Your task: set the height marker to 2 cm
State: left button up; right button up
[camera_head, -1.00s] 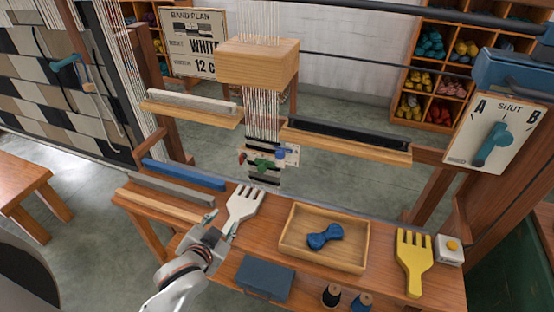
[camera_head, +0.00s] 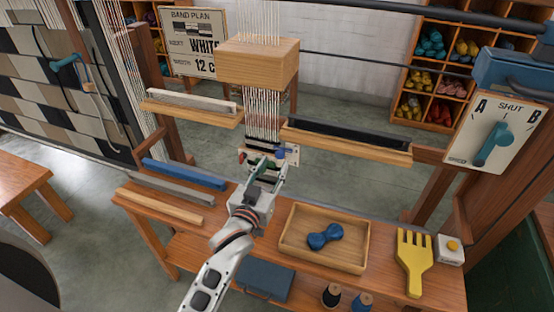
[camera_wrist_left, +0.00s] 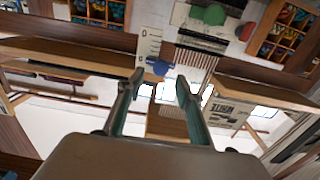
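A blue marker (camera_head: 281,154) sits at a small white plate (camera_head: 294,155) beside the hanging warp threads. In the left wrist view the blue marker (camera_wrist_left: 158,66) shows against the plate (camera_wrist_left: 149,44), which has tick lines; I cannot read its value. A green piece (camera_wrist_left: 208,14) and a red piece (camera_wrist_left: 246,31) lie on the other side of the woven strip (camera_wrist_left: 200,42). My left gripper (camera_head: 269,168) is in front of the strip, partly hiding it. In its wrist view the fingers (camera_wrist_left: 160,88) are apart, with the blue marker seen between and beyond their tips. My right gripper is not in view.
A wooden block (camera_head: 258,64) hangs above, with wooden ledges (camera_head: 350,140) at the sides. Below, the bench holds a tray (camera_head: 300,258) with a blue skein (camera_head: 324,236), a yellow fork (camera_head: 412,262) and a white button box (camera_head: 449,250). A dial board (camera_head: 492,135) stands right.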

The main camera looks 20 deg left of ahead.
aim_at(279, 155)
pick_arm(q)
jog(key=shift+w, duration=2.05)
grip_shut()
notch_tip(279, 155, down, 3)
jog(key=shift+b, duration=0.7)
grip_release()
